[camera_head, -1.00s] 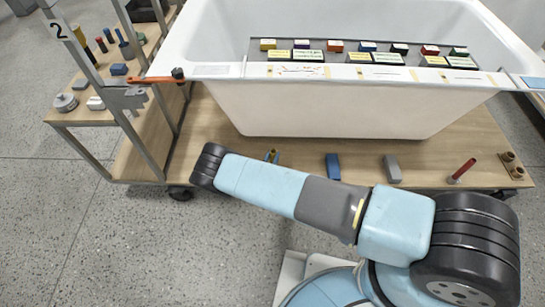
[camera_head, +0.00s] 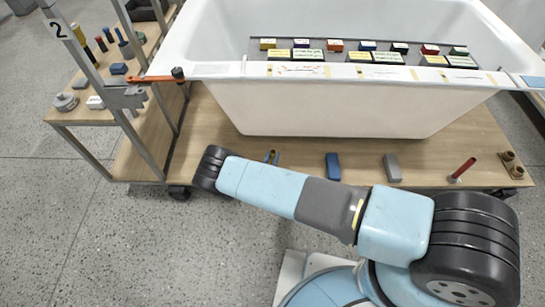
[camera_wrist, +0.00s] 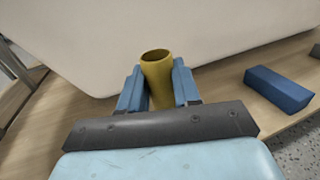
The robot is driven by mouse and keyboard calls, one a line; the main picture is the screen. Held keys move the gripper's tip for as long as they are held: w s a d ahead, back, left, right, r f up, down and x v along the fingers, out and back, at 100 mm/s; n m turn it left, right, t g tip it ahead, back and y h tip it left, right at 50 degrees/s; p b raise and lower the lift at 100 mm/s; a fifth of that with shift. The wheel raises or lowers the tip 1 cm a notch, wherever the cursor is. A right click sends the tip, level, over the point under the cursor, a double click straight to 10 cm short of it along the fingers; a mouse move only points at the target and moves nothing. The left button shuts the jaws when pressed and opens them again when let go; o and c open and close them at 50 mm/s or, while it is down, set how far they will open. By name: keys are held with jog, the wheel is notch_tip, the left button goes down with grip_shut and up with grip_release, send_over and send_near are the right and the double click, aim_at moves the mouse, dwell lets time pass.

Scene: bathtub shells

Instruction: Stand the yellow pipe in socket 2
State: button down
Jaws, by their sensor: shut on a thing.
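The yellow pipe (camera_wrist: 157,82) is a hollow tube, held roughly upright between the two blue fingers of my gripper (camera_wrist: 158,88) in the wrist view. Its open top shows; its lower end is hidden by my gripper. In the head view my gripper (camera_head: 272,156) shows only as fingertips behind my arm, by the plank deck in front of the tub.
The white bathtub (camera_head: 330,108) stands on the wooden deck (camera_head: 225,150). On the deck's front are a blue block (camera_head: 333,167), a grey block (camera_head: 392,168) and a tilted red rod (camera_head: 463,169). A side shelf (camera_head: 85,116) at left carries several small items.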

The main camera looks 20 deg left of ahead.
aim_at(272, 161)
jog(key=shift+f, duration=1.65)
jog(key=c, duration=0.7)
grip_release()
jog(key=shift+s, duration=0.1)
jog(key=s, duration=0.9)
jog(key=s+a, duration=0.1)
jog(key=s, duration=0.3)
jog(key=shift+s, duration=0.35)
